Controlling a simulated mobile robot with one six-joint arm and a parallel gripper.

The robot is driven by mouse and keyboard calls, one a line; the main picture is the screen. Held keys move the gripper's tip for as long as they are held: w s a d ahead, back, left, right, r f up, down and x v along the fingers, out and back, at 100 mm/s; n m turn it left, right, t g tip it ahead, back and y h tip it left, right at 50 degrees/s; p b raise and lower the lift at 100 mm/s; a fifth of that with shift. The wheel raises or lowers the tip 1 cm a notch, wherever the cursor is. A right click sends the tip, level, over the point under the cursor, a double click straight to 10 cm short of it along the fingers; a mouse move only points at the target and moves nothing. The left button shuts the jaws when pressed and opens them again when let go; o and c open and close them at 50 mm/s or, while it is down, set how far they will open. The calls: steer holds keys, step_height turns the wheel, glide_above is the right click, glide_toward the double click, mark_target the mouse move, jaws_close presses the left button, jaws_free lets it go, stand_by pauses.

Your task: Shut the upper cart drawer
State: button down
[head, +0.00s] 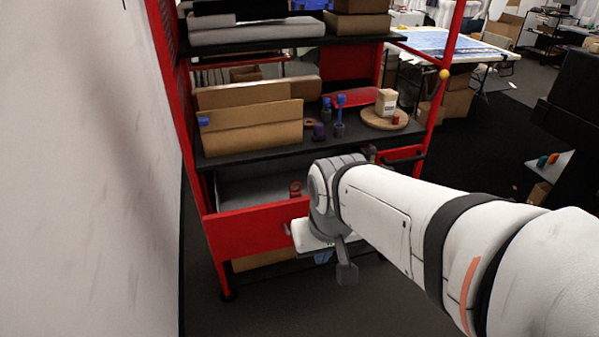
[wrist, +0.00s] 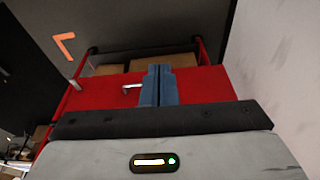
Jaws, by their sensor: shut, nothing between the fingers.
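The red drawer (head: 245,234) of the red cart stands pulled out below the dark worktop in the head view. Its grey inside shows, with a small red object (head: 295,189) in it. My arm covers the right part of the drawer front. In the wrist view, which looks upside down, the red front (wrist: 205,84) lies beyond my gripper (wrist: 158,70). Its blue-grey fingers are shut together and empty, beside a metal handle (wrist: 131,87). I cannot tell whether the fingertips touch the front.
The worktop holds an open cardboard box (head: 250,124), a round wooden board (head: 384,120) with a small carton, and several small items. A pale wall (head: 90,160) stands close on the left. Bare dark floor (head: 300,308) lies in front of the cart.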

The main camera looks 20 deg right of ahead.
steer(key=w+d+f+m+t+h+b, duration=0.1)
steer(key=w+d+f+m+t+b, duration=0.15)
steer(key=w+d+f, duration=0.55)
steer(key=w+d+f+m+t+b, duration=0.1)
steer(key=w+d+f+m+t, duration=0.35)
steer(key=w+f, duration=0.45)
steer(key=s+d+f+m+t+y+b, duration=0.1)
steer(key=s+d+f+m+t+b, duration=0.1)
steer(key=f+m+t, duration=0.25)
steer(key=s+d+f+m+t+b, duration=0.1)
steer(key=d+f+m+t, duration=0.25)
steer(key=f+m, duration=0.25)
steer(key=w+b, duration=0.1)
steer(key=b, duration=0.2)
steer(key=w+b, duration=0.1)
steer(key=b, duration=0.1)
steer(key=w+b, duration=0.1)
steer(key=b, duration=0.2)
steer(key=shift+w+a+f+y+b, duration=0.3)
steer(key=shift+w+a+f, duration=0.05)
steer(key=shift+w+a, duration=0.05)
steer(key=b, duration=0.4)
steer(key=shift+w+a+b, duration=0.1)
steer(key=shift+w+b, duration=0.15)
steer(key=shift+b, duration=0.05)
